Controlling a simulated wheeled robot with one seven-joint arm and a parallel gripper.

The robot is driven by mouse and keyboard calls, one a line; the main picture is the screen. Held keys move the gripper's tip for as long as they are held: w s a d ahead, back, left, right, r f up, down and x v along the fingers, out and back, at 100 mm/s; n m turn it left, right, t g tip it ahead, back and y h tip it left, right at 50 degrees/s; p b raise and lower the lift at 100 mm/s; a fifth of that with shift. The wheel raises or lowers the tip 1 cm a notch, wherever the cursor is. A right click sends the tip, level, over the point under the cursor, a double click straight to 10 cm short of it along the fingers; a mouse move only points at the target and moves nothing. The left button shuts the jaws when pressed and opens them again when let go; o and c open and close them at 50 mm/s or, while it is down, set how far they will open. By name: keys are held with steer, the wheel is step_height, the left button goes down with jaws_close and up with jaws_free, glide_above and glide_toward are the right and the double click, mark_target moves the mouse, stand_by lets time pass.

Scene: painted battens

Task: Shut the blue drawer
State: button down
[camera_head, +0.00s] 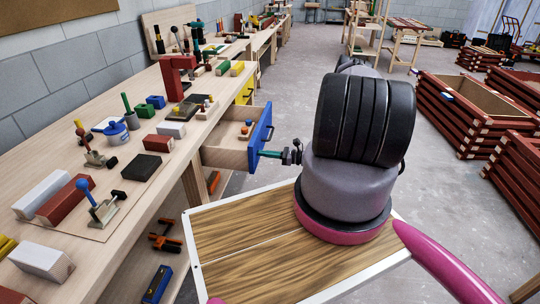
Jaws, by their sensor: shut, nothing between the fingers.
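The blue drawer (261,133) stands pulled out from the long wooden workbench, with its blue front facing right and its pale wooden box open on top. Small orange and dark pieces (245,129) lie inside it.
A yellow drawer (245,92) sits farther along the bench. Tools lie on the shelf below. Red slatted crates (470,101) stand at right. The grey floor (285,95) between is clear.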

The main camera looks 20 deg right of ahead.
mark_target(216, 148)
steer(key=x, duration=2.1)
steer(key=shift+w, duration=0.1)
steer(key=shift+w+a, duration=0.1)
steer(key=shift+a, duration=0.15)
